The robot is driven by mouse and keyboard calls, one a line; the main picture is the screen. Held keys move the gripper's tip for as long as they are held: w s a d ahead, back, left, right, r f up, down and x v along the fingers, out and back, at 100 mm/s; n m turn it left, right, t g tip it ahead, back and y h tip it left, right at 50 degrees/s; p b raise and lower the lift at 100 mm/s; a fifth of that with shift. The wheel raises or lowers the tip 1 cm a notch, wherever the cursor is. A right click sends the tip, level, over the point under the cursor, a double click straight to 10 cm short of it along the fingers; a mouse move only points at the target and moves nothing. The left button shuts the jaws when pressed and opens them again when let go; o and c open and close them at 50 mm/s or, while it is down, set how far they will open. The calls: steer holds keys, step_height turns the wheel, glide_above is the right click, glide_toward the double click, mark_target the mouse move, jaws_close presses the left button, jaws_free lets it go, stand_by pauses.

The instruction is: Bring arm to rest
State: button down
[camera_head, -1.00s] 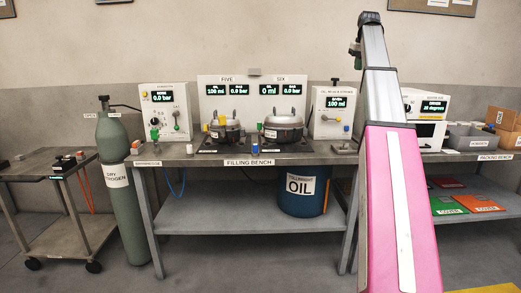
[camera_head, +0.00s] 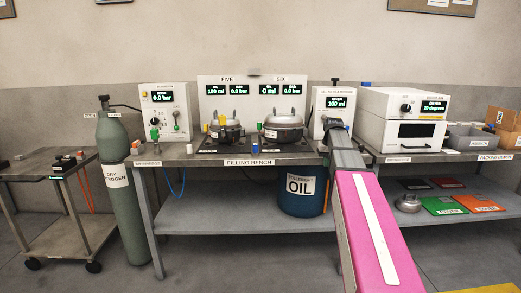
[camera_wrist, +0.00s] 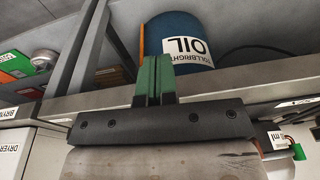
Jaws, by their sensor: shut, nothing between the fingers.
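My arm, with a pink cover (camera_head: 372,235) and a grey link (camera_head: 346,155), reaches forward and low across the front edge of the filling bench. My gripper (camera_wrist: 155,62) shows in the wrist view as two green fingers pressed together with nothing between them. In the head view the fingers are hidden behind the arm. In the wrist view, which is upside down, the fingers appear in front of the bench edge and the blue oil drum (camera_wrist: 172,28); I cannot tell the distance.
The filling bench (camera_head: 215,163) bears two compressors, one (camera_head: 225,127) left and one (camera_head: 283,128) right. A white oven (camera_head: 403,118) stands right of my arm. The oil drum (camera_head: 300,205) is on the shelf below. A green cylinder (camera_head: 114,165) stands left.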

steer(key=s+a+f, duration=0.3)
steer(key=s+f, duration=0.5)
steer(key=f, duration=0.1)
steer(key=s+a+f+g, duration=0.1)
steer(key=s+a+f, duration=0.3)
steer(key=s+f, duration=0.5)
steer(key=s+a+f, duration=0.3)
steer(key=s+f, duration=0.6)
steer(key=f, duration=0.2)
steer(key=shift+s+a+g, duration=0.25)
steer(key=shift+a+g, duration=0.1)
steer(key=shift+g, duration=0.05)
